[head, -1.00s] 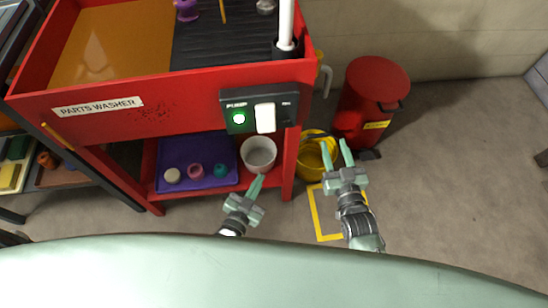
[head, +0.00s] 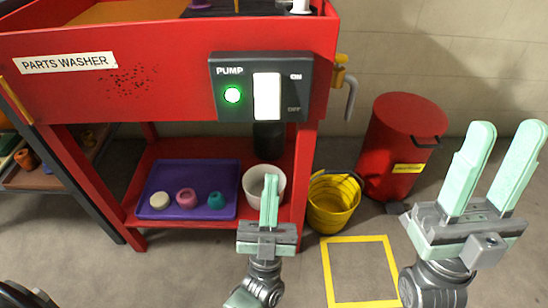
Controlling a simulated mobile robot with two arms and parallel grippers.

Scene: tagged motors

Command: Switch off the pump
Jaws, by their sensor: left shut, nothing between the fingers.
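The red parts washer (head: 180,85) carries a black pump panel (head: 290,115) on its front. A green light (head: 233,95) glows under the word PUMP. The white rocker switch (head: 267,97) stands beside it, with ON at its upper right and OFF at its lower right. My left gripper (head: 270,180) is shut and empty, below the panel, pointing up, and it covers part of a white bowl. My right gripper (head: 520,130) is open and empty at the right, close to the camera, apart from the washer.
The lower shelf holds a purple tray (head: 165,180) with several small parts and the white bowl (head: 252,183). A yellow bucket (head: 332,205) and a red bin (head: 400,140) stand right of the washer. Yellow tape marks the floor (head: 328,265).

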